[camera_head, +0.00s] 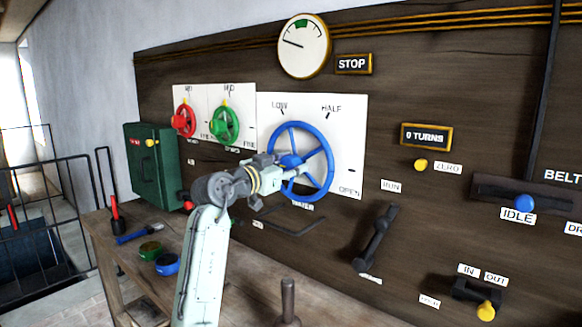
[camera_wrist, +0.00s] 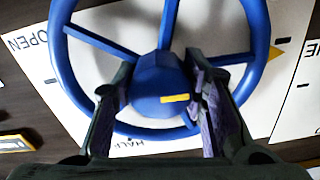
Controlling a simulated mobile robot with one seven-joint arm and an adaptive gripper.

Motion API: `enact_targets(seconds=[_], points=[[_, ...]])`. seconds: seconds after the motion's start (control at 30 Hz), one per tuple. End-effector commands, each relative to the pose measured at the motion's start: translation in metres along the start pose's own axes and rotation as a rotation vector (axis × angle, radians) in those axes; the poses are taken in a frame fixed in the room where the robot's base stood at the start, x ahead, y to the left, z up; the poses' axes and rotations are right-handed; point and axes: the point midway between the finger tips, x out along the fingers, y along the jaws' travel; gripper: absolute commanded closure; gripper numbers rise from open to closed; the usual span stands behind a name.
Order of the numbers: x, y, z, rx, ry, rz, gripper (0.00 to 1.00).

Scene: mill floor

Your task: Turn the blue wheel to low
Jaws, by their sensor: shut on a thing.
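The blue wheel (camera_head: 298,126) is mounted on a white plate (camera_head: 354,125) on the dark wooden panel. The plate reads LOW (camera_head: 280,107) at upper left, HALF (camera_head: 331,111) at upper right and OPEN (camera_head: 349,190) at lower right. My gripper (camera_head: 290,172) reaches the wheel from the front left. In the wrist view my gripper (camera_wrist: 160,98) has its two fingers shut on either side of the blue wheel's hub (camera_wrist: 150,75). A yellow pointer (camera_wrist: 276,52) shows beside the rim on the right there, away from HALF and OPEN. LOW is hidden there.
A red wheel (camera_head: 184,122) and a green wheel (camera_head: 225,125) are close left of the plate. A dark lever (camera_head: 376,240) stands out at lower right. A bench (camera_head: 150,275) with small tools lies below. A round gauge (camera_head: 303,47) hangs above.

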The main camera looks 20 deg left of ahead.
Motion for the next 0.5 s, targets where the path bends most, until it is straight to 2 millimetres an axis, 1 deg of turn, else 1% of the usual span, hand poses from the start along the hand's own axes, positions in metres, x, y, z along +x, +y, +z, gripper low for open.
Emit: enact_targets(seconds=[0.27,0.5], points=[[0.0005,0.0015,0.002,0.15,0.005,0.001,0.89],[0.0002,0.001,0.002,0.366,0.009,-0.001,0.89]])
